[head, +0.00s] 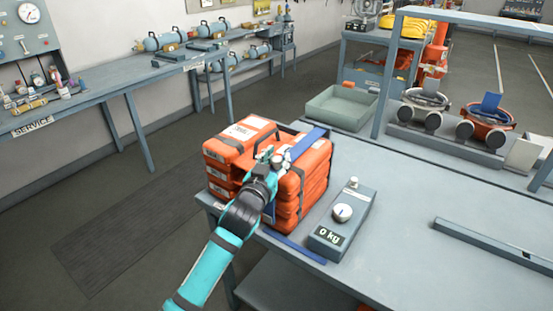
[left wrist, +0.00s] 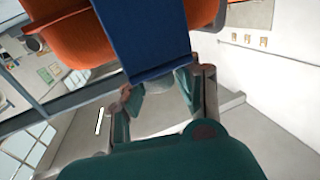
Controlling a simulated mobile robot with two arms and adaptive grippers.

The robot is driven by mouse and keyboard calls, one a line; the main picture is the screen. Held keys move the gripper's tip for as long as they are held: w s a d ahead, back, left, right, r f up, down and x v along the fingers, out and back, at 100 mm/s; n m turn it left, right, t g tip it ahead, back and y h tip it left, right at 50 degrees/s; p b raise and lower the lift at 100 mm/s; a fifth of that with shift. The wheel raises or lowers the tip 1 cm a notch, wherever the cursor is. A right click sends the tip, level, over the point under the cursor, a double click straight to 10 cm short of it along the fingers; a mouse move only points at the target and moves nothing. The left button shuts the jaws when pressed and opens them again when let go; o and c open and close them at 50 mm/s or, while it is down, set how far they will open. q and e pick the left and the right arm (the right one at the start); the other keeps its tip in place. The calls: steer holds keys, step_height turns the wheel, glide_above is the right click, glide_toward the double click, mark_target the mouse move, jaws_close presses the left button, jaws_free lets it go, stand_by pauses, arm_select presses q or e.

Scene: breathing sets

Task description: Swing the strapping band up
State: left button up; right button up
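A stack of orange cases (head: 229,152) stands on the near left corner of the table. A blue strapping band (head: 304,143) crosses the top of the stack, and another blue length (head: 300,250) lies on the table at its front. My left gripper (head: 273,160) is at the upper front of the stack, beside the band. In the left wrist view the band (left wrist: 150,35) reaches down between the two fingers (left wrist: 158,92), with orange cases behind it. The fingers stand apart at the band's edges; whether they clamp it is unclear. My right gripper is not in view.
A scale (head: 342,222) reading 0 kg stands close to the right of the stack. A grey bar (head: 497,243) lies on the right of the table. The table's middle is clear.

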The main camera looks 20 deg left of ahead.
arm_select(q)
jaws_close()
steer(key=shift+w+f, duration=0.2)
steer(key=shift+f, duration=0.05)
